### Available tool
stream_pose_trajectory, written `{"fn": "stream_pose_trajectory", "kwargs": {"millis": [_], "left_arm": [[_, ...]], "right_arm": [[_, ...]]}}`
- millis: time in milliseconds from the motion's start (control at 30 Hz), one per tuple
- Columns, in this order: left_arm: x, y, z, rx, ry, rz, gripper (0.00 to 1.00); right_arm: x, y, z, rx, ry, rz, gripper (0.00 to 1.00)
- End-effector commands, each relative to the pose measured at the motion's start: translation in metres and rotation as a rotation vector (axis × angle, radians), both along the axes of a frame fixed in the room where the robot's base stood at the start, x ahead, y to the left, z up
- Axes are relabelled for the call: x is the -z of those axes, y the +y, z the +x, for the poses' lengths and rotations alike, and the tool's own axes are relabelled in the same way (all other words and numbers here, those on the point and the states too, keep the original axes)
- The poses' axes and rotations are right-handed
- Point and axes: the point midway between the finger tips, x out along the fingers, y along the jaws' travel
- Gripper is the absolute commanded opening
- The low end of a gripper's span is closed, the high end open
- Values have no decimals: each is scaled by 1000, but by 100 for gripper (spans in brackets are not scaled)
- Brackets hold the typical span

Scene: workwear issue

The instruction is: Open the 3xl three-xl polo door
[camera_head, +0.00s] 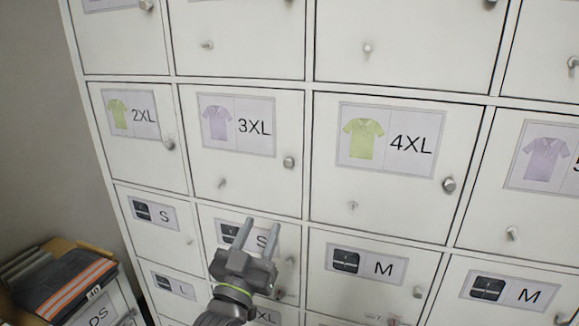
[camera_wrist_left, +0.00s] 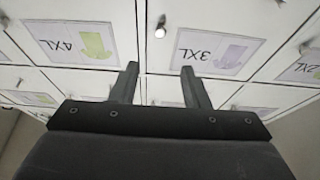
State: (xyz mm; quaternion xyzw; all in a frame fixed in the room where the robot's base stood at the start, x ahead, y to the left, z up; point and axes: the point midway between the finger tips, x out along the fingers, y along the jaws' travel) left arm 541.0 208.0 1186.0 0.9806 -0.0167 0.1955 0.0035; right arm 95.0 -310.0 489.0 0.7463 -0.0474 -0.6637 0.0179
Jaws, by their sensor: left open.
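The 3XL polo door (camera_head: 250,178) is a white locker door with a lilac polo label, and it is shut. Its round metal knob (camera_head: 289,162) sits at the door's right edge. In the left wrist view, which is upside down, the 3XL label (camera_wrist_left: 212,50) and the knob (camera_wrist_left: 160,27) show, with the knob in line with the gap between the fingers. My left gripper (camera_head: 260,224) is open and empty. In the head view it appears below the 3XL door, in front of the S door, apart from the knob. My right gripper is not in view.
The 2XL door (camera_head: 135,154) is to the left and the 4XL door (camera_head: 395,205) to the right, both shut with knobs. The S door (camera_head: 210,215) and M door (camera_head: 335,300) are below. A container with folded dark and orange workwear (camera_head: 65,290) stands lower left.

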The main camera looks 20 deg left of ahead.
Motion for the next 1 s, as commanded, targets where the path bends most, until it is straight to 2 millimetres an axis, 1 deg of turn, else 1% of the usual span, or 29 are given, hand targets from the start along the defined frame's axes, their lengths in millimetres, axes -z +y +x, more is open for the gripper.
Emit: {"fn": "stream_pose_trajectory", "kwargs": {"millis": [100,233,333,367,467,600,800,1000], "left_arm": [[-10,-1,14,0,1,3,42],[-20,-2,36,1,1,4,42],[-27,-2,53,0,2,5,42],[-28,-2,59,0,2,5,42],[-35,-3,77,0,1,4,42],[-43,-4,101,0,1,4,42],[-55,-4,133,-1,1,4,42],[-61,-5,151,0,3,2,42]], "right_arm": [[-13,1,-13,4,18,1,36],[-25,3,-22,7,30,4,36],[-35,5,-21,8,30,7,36],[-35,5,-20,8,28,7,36],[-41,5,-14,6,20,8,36],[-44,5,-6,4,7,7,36],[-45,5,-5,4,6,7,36],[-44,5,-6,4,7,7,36]]}}
